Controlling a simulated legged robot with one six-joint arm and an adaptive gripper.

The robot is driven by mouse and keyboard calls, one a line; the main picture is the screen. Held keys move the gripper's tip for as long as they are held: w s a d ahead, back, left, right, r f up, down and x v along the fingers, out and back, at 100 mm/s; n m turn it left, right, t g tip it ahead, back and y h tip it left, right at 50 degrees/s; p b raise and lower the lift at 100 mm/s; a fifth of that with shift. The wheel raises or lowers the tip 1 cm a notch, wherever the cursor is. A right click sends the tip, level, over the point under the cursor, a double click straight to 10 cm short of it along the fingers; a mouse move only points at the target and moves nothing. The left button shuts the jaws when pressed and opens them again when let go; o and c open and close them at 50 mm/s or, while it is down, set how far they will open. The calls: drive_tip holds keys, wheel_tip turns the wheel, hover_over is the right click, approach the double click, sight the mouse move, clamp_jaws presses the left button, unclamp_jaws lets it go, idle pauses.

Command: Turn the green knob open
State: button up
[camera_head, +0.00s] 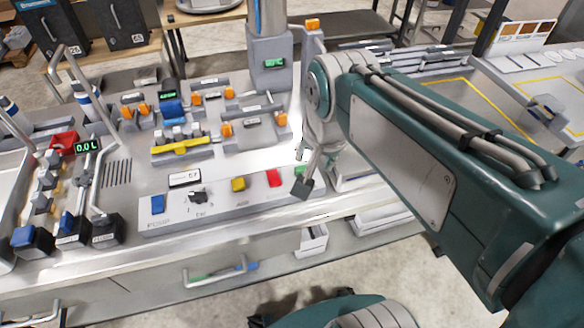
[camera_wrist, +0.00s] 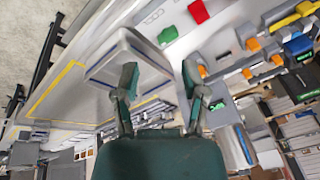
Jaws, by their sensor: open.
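A small green piece (camera_wrist: 167,35) sits on the light panel, beside a red one (camera_wrist: 198,12), in the wrist view. I cannot tell from its shape whether it is the green knob. In the head view my gripper covers most of that spot, to the right of the red piece (camera_head: 274,177). My gripper (camera_wrist: 160,78) is open, with its two fingers apart and nothing between them. The green piece lies beyond the fingertips in the wrist view, and I see no contact. In the head view my gripper (camera_head: 303,170) hangs over the right end of the front panel.
The front panel (camera_head: 215,205) also carries a blue piece (camera_head: 157,203), a black knob (camera_head: 197,197) and a yellow piece (camera_head: 238,184). Behind stand orange knobs (camera_head: 226,129) and a yellow bar (camera_head: 182,146). Tall metal handles (camera_head: 103,175) rise at the left beside a 0.0L display (camera_head: 87,146).

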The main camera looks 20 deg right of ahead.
sight(297, 168)
drive_tip(key=w+f+m+g, duration=0.3)
drive_tip(key=w+f+m, duration=0.1)
drive_tip(key=w+m, duration=0.65)
drive_tip(key=shift+m, duration=0.25)
drive_tip(key=f, duration=0.6)
drive_tip(key=s+f, duration=0.1)
drive_tip(key=f, duration=0.2)
drive_tip(key=shift+a+f, duration=0.2)
drive_tip(key=shift+f, duration=0.35)
drive_tip(key=shift+d, duration=0.1)
drive_tip(key=shift+d, duration=0.1)
clamp_jaws()
